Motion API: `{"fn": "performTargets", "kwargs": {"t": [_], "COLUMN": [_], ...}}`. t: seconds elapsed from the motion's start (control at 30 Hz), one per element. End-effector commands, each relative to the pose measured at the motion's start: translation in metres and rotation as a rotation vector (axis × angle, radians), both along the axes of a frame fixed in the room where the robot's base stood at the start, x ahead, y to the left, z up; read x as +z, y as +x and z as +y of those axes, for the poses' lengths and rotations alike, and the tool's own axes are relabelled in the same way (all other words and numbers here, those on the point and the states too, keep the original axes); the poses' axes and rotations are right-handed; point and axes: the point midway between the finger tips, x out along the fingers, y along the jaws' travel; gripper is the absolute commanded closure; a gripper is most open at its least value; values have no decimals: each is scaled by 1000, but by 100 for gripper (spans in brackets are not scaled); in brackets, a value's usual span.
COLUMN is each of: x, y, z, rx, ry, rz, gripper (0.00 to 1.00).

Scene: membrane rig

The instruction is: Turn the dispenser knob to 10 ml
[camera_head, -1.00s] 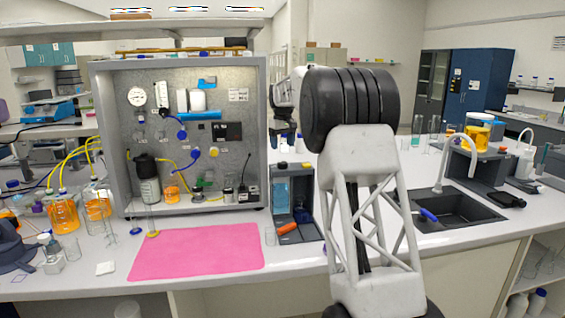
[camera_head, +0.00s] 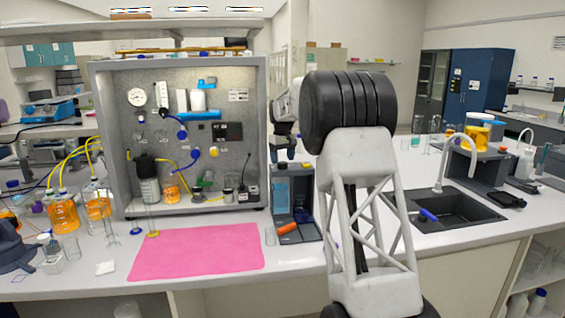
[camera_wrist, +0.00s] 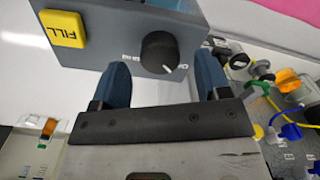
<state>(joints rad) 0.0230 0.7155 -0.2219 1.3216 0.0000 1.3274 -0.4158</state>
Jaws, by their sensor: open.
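The dispenser (camera_head: 309,205) is a grey stand with a blue-lit bay, right of the pink mat. In the wrist view its grey top (camera_wrist: 120,22) carries a round black knob (camera_wrist: 160,52) with a white pointer mark towards the lower right. Small white lettering beside the knob is only partly legible. A yellow FILL button (camera_wrist: 63,29) is left of the knob. My gripper (camera_wrist: 161,82) is open and empty, its blue fingers to either side of the knob, apart from it. In the head view my gripper (camera_head: 283,152) is just above the dispenser's top, and the knob cannot be made out.
The metal rig cabinet (camera_head: 108,150) with gauge, tubes and bottles stands close left of the dispenser. The pink mat (camera_head: 200,253) lies bare in front. An orange-handled item (camera_head: 287,229) is at the dispenser's base. The sink (camera_head: 455,210) is to the right.

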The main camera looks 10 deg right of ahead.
Motion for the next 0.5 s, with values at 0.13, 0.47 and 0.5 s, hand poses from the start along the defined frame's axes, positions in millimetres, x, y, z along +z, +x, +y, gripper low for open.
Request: {"fn": "performTargets", "kwargs": {"t": [0.13,0.47,0.5], "x": [-13,-18,-18], "y": [0,0,0], "z": [0,0,0], "rx": [0,0,0], "ry": [0,0,0], "rz": [0,-1,-1], "gripper": [31,31,31]}}
